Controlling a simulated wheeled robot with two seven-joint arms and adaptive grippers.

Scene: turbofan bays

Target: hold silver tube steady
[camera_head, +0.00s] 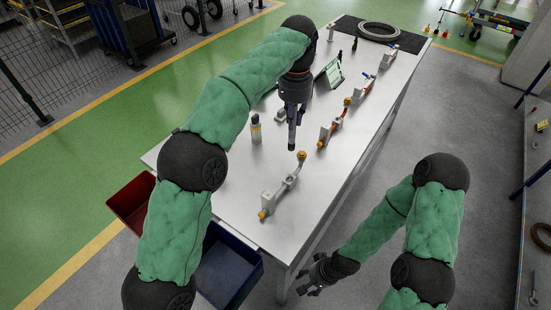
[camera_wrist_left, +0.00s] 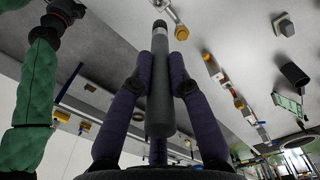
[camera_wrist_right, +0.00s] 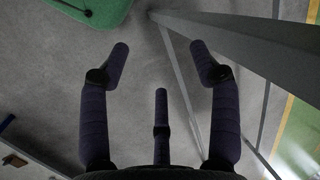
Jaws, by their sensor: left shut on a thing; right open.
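My left gripper (camera_head: 293,112) is above the middle of the white table. It is shut on a grey cylinder, the silver tube (camera_head: 291,138), which points down. My right gripper (camera_head: 314,278) is beside the table's right edge, off the tabletop. In the right wrist view its fingers (camera_wrist_right: 159,62) are spread and empty, with grey floor beyond.
Pipe fittings with orange ends stand along the table's right side, the nearest (camera_head: 281,190) close to the left gripper. A bottle (camera_head: 256,130), a tablet (camera_head: 329,75) and a grey ring (camera_head: 379,31) are on the table (camera_head: 225,205). Red (camera_head: 128,200) and blue (camera_head: 232,270) bins are at its near end.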

